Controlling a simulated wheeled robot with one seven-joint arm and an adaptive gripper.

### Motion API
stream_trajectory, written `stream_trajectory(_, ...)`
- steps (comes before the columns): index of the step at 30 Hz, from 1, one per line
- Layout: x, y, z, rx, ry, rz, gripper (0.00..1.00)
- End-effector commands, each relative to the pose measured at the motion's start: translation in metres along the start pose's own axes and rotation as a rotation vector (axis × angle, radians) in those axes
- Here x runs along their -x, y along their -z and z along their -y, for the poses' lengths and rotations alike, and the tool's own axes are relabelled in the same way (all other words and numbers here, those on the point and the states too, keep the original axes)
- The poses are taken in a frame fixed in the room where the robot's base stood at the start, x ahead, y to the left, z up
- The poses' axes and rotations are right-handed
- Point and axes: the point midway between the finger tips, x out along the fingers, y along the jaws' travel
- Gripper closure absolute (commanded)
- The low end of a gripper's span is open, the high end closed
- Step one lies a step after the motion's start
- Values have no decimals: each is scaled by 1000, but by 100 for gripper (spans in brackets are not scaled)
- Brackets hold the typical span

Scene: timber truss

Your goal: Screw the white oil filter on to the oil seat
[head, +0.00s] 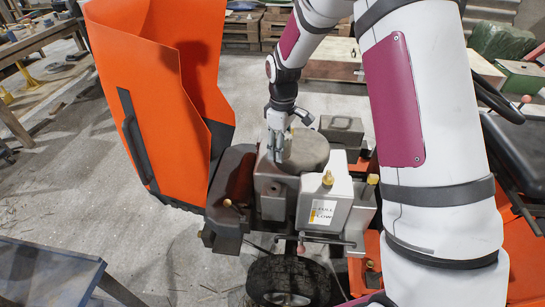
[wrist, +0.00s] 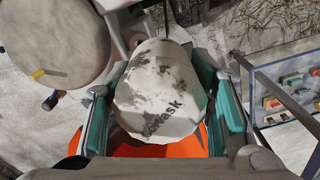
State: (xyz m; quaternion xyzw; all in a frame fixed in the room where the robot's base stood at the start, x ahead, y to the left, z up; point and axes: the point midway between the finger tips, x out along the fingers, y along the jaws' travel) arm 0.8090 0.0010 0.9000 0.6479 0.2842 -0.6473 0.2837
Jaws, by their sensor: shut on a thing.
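The white oil filter (wrist: 155,82) fills the middle of the wrist view. It is a rounded white can with grey smudges and dark lettering near its lower edge. My gripper (wrist: 158,66) is shut on it, with a teal pad against each side. In the head view my gripper (head: 279,148) points down at the engine, beside the round grey housing (head: 306,150). I cannot make out the filter in the head view. I cannot pick out the oil seat in either view, nor tell whether the filter touches it.
The engine block (head: 271,188) and a white labelled box (head: 324,205) crowd the space below my gripper. A raised orange hood (head: 150,75) stands to the left. A dark wheel (head: 288,280) is below. A grey table (head: 45,272) is at lower left, with open floor between.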

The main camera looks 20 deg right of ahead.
Motion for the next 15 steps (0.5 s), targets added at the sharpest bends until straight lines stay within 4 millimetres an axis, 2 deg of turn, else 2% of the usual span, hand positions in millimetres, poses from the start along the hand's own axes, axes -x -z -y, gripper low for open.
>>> stream_trajectory(1, -11, 6, -7, 54, -1, -1, 100)
stream_trajectory(15, -66, 36, -39, 616, -1, 0, 100)
